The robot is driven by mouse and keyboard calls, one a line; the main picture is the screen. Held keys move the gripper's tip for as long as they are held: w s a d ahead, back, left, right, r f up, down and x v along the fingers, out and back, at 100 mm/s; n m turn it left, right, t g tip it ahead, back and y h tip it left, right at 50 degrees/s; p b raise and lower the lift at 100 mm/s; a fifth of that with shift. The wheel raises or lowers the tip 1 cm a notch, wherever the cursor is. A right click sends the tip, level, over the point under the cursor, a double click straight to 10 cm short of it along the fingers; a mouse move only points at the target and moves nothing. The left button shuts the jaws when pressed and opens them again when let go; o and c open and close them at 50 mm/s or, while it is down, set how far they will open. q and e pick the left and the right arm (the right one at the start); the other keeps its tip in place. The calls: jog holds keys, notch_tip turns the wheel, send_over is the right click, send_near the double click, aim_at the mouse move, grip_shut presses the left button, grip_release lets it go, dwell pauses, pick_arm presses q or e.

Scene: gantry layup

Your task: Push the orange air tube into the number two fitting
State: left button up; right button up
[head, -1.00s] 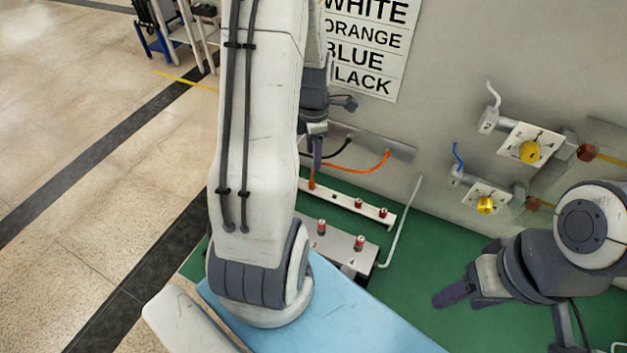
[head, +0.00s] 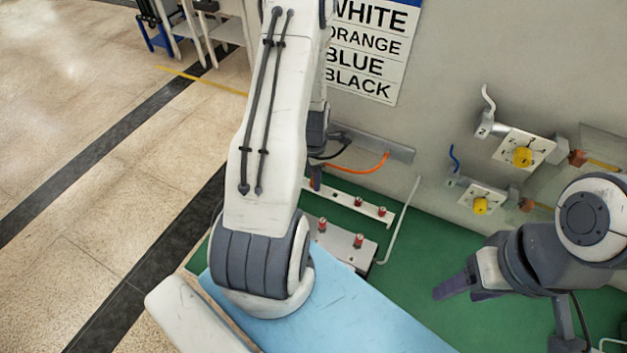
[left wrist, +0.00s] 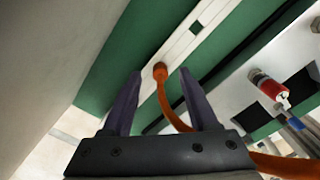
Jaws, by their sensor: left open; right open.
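The orange air tube (head: 362,170) arches from a grey wall bar toward the white rail (head: 348,199); my left arm and gripper hide its near end in the head view. In the left wrist view the tube (left wrist: 166,102) runs up between the fingers, its end at an orange collar (left wrist: 160,72) on the white rail. I cannot tell how deep it sits. My left gripper (left wrist: 160,90) is open around the tube. My right gripper (head: 445,292) is open and empty above the green surface. Red-topped fittings (head: 358,202) stand on the rail; their numbers are not readable.
A grey block (head: 340,245) with red-topped fittings sits in front of the rail, beside a bent white rod (head: 400,220). A light blue panel (head: 350,310) lies nearer. Yellow-knobbed valves (head: 522,157) are on the right wall. The green surface (head: 420,260) is partly clear.

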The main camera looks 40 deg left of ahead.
pick_arm(q)
grip_shut()
jog(key=shift+r, duration=0.1)
dwell(0.3)
